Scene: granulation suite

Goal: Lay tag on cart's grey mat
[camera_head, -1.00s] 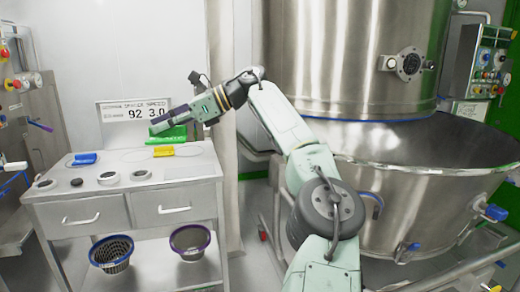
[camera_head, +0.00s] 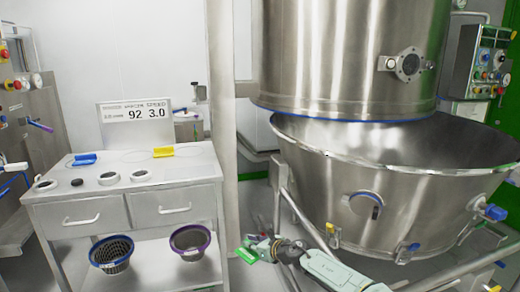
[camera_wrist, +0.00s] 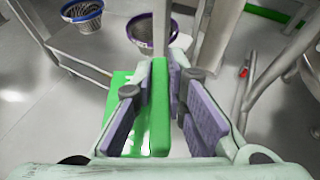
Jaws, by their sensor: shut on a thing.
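A green tag (camera_wrist: 160,105) stands on edge between the purple-grey finger pads of my gripper (camera_wrist: 168,100) in the wrist view, and the gripper is shut on it. In the head view my gripper (camera_head: 259,246) is low, right of the drawer cart and in front of the steel bowl, with the green tag (camera_head: 245,256) at its tip. The cart (camera_head: 150,184) has a pale top carrying a blue tag (camera_head: 84,159) and a yellow tag (camera_head: 163,152). I cannot clearly make out a separate grey mat on it.
Several small round parts sit at the cart top's front left, including a dark one (camera_head: 77,182). A blue-rimmed basket (camera_head: 111,254) and a purple-rimmed basket (camera_head: 190,242) are on its lower shelf. The large steel bowl (camera_head: 330,180) and its frame stand at right.

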